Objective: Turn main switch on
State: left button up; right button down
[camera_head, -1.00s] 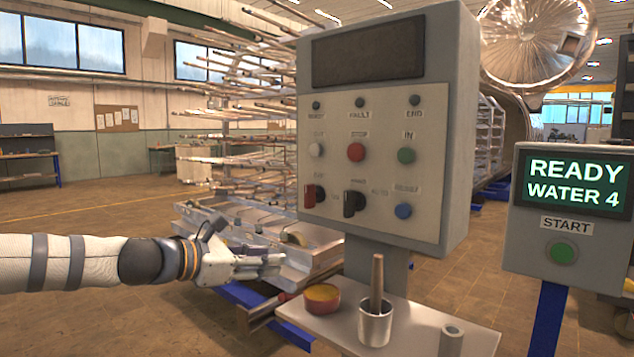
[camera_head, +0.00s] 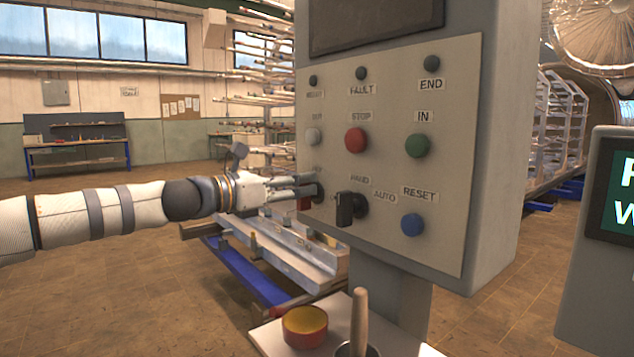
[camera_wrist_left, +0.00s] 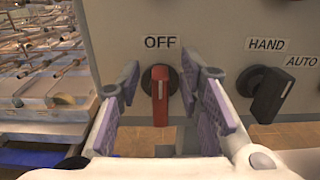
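The main switch (camera_wrist_left: 160,95) is a red rotary handle on a black base, under an OFF label in the left wrist view. Its handle points straight down. In the head view the main switch (camera_head: 305,203) shows only in part, at the lower left of the control panel (camera_head: 455,160). My left gripper (camera_head: 310,190) reaches it from the left. In the left wrist view the gripper's purple finger pads (camera_wrist_left: 170,105) stand open on both sides of the red handle, with gaps visible. My right gripper is not in view.
Right of the main switch is a black HAND/AUTO selector (camera_head: 347,208), close to my fingers. A blue RESET button (camera_head: 412,225) is farther right. Below stands a small shelf (camera_head: 268,340) with a red and yellow bowl (camera_head: 304,326) and a cup with a wooden handle.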

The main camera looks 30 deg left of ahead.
pick_arm(q)
jog(key=shift+w+d, duration=0.1)
jog(key=shift+w, duration=0.1)
jog(key=shift+s+r, duration=0.1)
jog(key=shift+s, duration=0.1)
jog(key=shift+c, duration=0.8)
grip_shut()
